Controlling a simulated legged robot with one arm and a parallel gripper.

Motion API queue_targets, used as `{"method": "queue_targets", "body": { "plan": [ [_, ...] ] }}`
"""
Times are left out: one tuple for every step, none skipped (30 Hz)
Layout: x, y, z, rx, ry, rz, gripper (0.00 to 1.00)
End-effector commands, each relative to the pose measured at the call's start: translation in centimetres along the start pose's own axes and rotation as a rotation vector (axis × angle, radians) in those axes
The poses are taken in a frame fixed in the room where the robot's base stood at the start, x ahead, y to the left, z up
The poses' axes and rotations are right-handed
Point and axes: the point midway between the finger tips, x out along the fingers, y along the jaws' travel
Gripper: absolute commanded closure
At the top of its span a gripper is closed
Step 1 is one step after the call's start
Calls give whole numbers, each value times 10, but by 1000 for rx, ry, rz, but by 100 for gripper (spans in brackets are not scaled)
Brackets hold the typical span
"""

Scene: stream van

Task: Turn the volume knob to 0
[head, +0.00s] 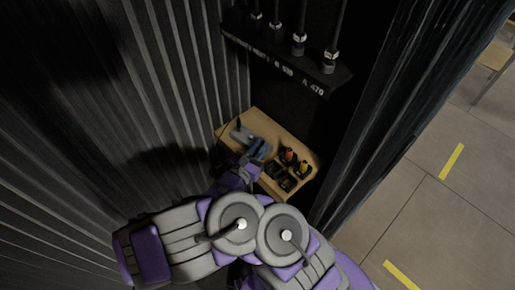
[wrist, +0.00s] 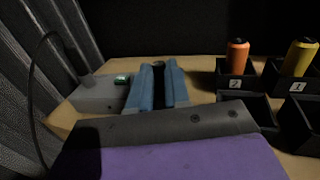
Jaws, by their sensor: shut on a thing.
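A grey box (wrist: 95,97) with a small green display (wrist: 122,78) sits on the wooden table, left of my gripper in the wrist view. The grey box (head: 241,133) also shows in the head view. My gripper (wrist: 158,70) has two blue fingers, close together beside the box's right end. Between the fingertips is a small dark round top, which looks like the volume knob (wrist: 158,64); the fingers hide most of it. The knob's setting cannot be read. In the head view my gripper (head: 258,148) is small and dark.
Black holders stand right of my gripper, with an orange cylinder (wrist: 237,57) and a yellow cylinder (wrist: 300,58); the front holders look empty. A black cable (wrist: 36,100) rises from the box. A ribbed curtain (head: 120,90) hangs left. A black rack (head: 285,62) is above the table.

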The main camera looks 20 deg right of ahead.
Motion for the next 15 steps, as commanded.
{"method": "queue_targets", "body": {
  "plan": [
    [0,0,0,-1,-2,10,100],
    [0,0,0,-1,-2,16,100],
    [0,0,0,-2,-1,22,100],
    [0,0,0,-1,-1,25,100],
    [0,-1,0,-1,-1,27,100],
    [0,-1,0,-1,-1,29,100],
    [0,-1,0,-1,-1,30,100],
    [0,-1,0,-1,-1,31,100],
    [0,-1,0,0,0,32,100],
    [0,-1,0,0,0,32,100],
    [0,-1,0,0,0,32,100],
    [0,-1,0,0,0,32,100],
    [0,-1,0,0,0,32,100],
    [0,-1,0,0,0,32,100],
    [0,-1,0,0,0,32,100]
  ]
}}
